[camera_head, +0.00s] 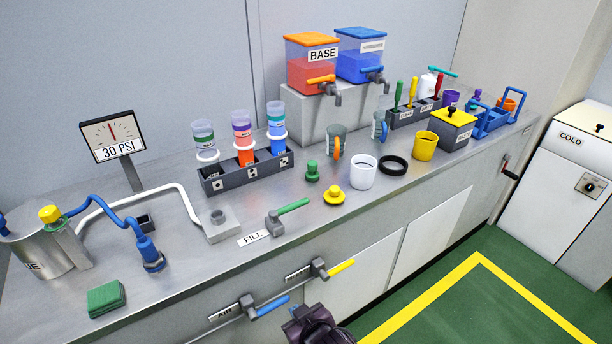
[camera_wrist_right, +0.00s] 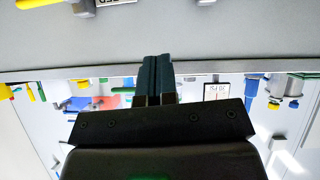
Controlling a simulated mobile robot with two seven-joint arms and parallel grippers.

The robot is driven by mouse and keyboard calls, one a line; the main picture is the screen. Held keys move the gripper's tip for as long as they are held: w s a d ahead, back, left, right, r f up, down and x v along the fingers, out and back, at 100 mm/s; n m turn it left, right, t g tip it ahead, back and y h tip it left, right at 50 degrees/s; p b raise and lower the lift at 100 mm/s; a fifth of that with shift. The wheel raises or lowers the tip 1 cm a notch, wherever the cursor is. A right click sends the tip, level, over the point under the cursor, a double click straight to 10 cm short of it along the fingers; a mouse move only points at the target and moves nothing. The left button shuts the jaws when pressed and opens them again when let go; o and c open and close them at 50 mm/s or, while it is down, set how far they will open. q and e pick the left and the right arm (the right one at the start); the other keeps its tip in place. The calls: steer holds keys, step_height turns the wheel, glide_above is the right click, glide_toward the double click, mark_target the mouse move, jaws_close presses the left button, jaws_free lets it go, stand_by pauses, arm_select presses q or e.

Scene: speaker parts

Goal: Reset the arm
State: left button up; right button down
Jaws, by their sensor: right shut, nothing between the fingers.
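My right gripper shows in the right wrist view (camera_wrist_right: 158,62), with its two dark fingers closed together and nothing between them. The wrist picture is upside down, and the fingers point toward the counter's grey front panel. In the head view, a dark part of my arm (camera_head: 315,325) shows at the bottom middle, in front of the counter and just right of the blue-handled valve (camera_head: 270,306). It appears to touch nothing. My left gripper is not in view.
The metal counter (camera_head: 180,290) holds a gauge (camera_head: 113,138), bottles in a rack (camera_head: 245,175), BASE dispenser (camera_head: 311,65), cups and a green sponge (camera_head: 106,298). A yellow-handled valve (camera_head: 335,268) juts from the front. Green floor (camera_head: 480,310) is clear at right.

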steer(key=d+r+m+t+h, duration=0.2)
steer(key=d+r+m+t, duration=0.15)
steer(key=d, duration=1.25)
steer(key=s+d+f+m+g+h, duration=0.1)
steer(key=s+d+f+h, duration=0.1)
steer(key=s+d, duration=0.5)
steer(key=s+d+f+m+g+h, duration=0.1)
steer(key=s+d+f+m, duration=0.1)
steer(key=s+d+f, duration=0.2)
steer(key=s+d, duration=0.3)
steer(key=s, duration=0.1)
steer(key=shift+s+d+h, duration=0.25)
steer(key=shift+d+h, duration=0.05)
steer(key=shift+h, duration=0.1)
